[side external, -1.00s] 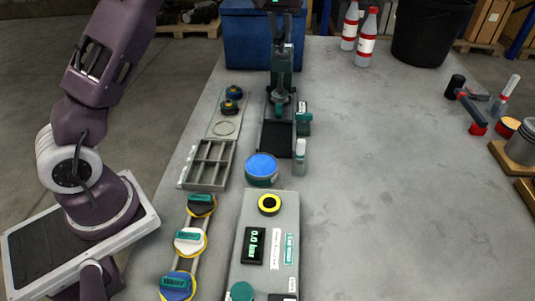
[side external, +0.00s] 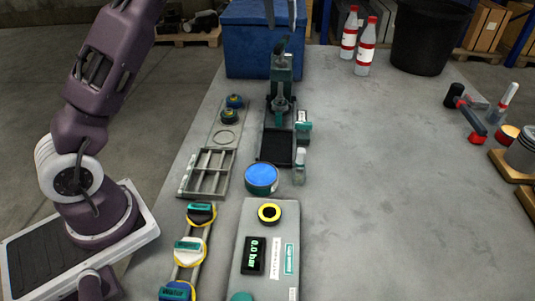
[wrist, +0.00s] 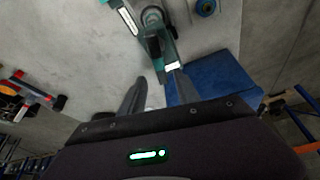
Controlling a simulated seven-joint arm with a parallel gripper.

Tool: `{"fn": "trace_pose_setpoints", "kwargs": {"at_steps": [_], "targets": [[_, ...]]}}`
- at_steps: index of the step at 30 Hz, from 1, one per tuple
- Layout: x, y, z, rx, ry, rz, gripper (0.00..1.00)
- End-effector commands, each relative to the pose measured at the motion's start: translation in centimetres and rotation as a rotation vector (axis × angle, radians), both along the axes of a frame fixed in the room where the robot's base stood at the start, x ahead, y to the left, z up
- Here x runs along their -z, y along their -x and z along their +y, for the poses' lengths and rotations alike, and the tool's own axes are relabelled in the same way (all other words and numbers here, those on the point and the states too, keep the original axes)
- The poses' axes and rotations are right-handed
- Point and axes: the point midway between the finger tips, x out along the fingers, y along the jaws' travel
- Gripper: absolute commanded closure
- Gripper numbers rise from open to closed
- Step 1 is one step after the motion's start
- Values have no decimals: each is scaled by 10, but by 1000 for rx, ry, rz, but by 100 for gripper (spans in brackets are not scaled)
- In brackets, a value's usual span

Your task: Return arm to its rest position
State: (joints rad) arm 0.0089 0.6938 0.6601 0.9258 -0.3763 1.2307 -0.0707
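My gripper (side external: 281,26) hangs at the top edge of the side external view, its two fingers pointing down and spread apart with nothing between them. It also shows in the wrist view (wrist: 158,78), with both fingers apart and empty. Below the fingertips stands a dark green test stand (side external: 281,72) with a black lever on top; the fingers are clear of it. The stand also shows in the wrist view (wrist: 162,45). My gripper's body is cut off by the top of the side external view.
A blue crate (side external: 256,52) stands behind the stand. On the grey table lie a divided tray (side external: 208,172), a blue-topped round tin (side external: 261,178) and a gauge unit (side external: 268,258) reading 0.0 bar. Red-capped bottles (side external: 365,50) and a black bin (side external: 425,38) stand at the back right. The table's middle right is clear.

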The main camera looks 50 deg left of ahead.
Motion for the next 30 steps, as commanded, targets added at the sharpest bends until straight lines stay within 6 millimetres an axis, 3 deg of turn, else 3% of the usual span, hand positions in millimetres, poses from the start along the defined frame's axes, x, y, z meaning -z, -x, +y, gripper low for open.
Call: {"fn": "trace_pose_setpoints", "kwargs": {"at_steps": [5,8,11,14,18,21,25,30], "targets": [[-10,11,-3,-1,22,-13,62],[-39,54,-20,15,99,-46,62],[-63,123,-59,92,175,-73,62],[-68,202,-106,218,196,-91,62],[-39,310,-157,407,128,-98,62],[-7,363,-173,503,50,-97,62],[20,396,-177,563,-17,-93,62],[27,402,-178,573,-30,-89,62]]}}
